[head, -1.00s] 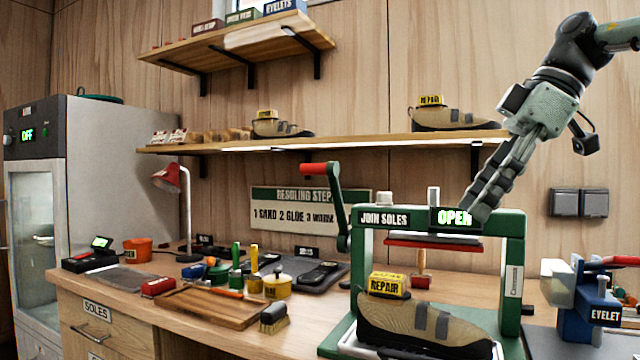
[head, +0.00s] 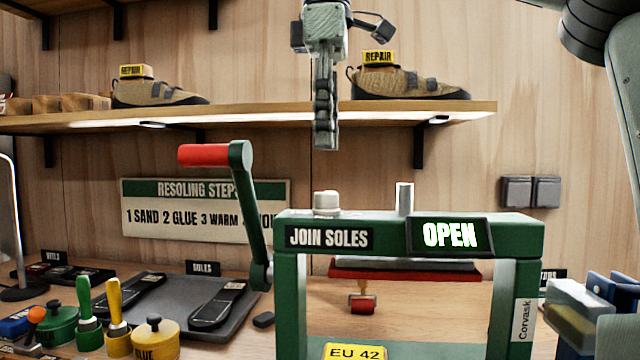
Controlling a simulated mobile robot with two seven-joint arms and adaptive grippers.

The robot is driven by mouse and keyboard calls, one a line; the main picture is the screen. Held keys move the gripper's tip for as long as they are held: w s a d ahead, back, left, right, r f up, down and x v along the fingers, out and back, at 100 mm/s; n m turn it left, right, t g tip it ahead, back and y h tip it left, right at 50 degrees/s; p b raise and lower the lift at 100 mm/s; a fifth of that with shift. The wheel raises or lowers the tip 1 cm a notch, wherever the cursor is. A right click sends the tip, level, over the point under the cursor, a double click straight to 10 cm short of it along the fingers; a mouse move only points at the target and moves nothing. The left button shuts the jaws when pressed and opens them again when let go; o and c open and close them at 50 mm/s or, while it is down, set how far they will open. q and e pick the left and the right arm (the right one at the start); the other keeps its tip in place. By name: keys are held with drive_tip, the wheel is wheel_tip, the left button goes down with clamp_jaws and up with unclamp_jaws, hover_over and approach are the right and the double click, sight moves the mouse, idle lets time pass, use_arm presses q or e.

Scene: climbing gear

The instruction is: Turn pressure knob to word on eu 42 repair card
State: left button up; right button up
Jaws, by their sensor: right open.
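The green press (head: 295,315) labelled JOIN SOLES stands at lower centre, its display (head: 450,235) reading OPEN. A pale round knob (head: 327,203) sits on the left of its top beam; I take this as the pressure knob, and no setting words on it are readable. A yellow card (head: 355,352) reading EU 42 shows at the bottom edge inside the press frame; the rest of it is cut off. My right gripper (head: 326,138) points down above the knob, apart from it, open and empty, its fingers seen edge-on. My left gripper is out of view.
A metal post (head: 404,199) stands on the beam right of the knob. The red-handled crank (head: 240,185) rises on the left. A shelf (head: 270,118) with REPAIR shoes lies behind the gripper. Glue pots (head: 155,340) and a sole tray (head: 190,295) are at left.

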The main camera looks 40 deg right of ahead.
sight(326, 202)
drive_tip(key=shift+w+f, duration=0.1)
wheel_tip(326, 202, down, 7)
drive_tip(key=shift+a+f, duration=0.1)
drive_tip(key=shift+f, duration=0.1)
drive_tip(key=shift+c, duration=0.6)
drive_tip(key=c, duration=1)
drive_tip(key=shift+c, duration=0.2)
